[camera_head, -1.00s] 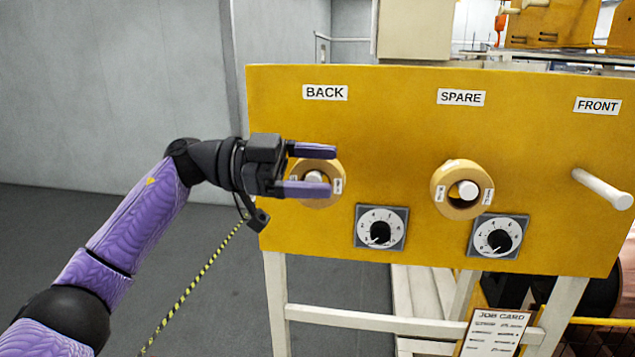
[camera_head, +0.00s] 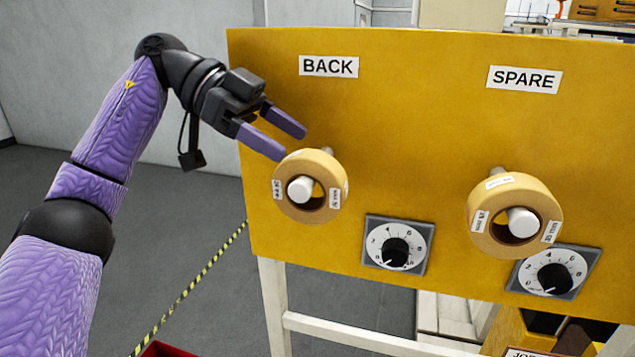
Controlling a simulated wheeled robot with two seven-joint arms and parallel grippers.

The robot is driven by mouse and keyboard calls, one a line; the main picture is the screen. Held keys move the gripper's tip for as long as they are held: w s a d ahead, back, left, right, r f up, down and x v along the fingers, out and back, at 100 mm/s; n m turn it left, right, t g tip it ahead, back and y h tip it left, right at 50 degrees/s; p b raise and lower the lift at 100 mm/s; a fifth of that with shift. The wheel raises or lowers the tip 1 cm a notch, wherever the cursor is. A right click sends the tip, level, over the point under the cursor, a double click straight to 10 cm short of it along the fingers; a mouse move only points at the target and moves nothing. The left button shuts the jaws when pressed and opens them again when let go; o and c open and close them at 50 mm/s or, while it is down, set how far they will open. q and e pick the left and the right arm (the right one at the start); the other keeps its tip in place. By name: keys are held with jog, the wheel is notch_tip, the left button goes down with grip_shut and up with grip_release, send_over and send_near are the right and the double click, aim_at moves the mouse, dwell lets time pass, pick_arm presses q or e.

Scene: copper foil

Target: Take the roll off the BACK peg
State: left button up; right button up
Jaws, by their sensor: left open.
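A tan roll (camera_head: 328,170) hangs on a white peg (camera_head: 300,189) under the BACK label (camera_head: 329,66) on the yellow board. My left gripper (camera_head: 293,140) is open and empty, just above and to the left of this roll, its purple fingers pointing down and right. A fingertip shows close to the roll's upper left edge; I cannot tell whether they touch. A second tan roll (camera_head: 484,205) hangs on the peg (camera_head: 522,222) under the SPARE label (camera_head: 524,79). My right gripper is not in view.
The yellow board (camera_head: 420,150) stands on pale legs. A dial (camera_head: 396,246) sits below and right of the BACK roll, and another dial (camera_head: 553,272) below the SPARE roll. A red edge (camera_head: 165,350) shows at the bottom. Grey floor lies open at left.

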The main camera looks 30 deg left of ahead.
aim_at(305, 154)
pick_arm(q)
jog(key=x, duration=0.6)
jog(key=shift+s+d+p, duration=0.25)
jog(key=shift+p, duration=0.15)
jog(key=shift+s, duration=0.15)
jog(key=shift+c, duration=0.2)
jog(key=shift+a, duration=0.1)
grip_shut()
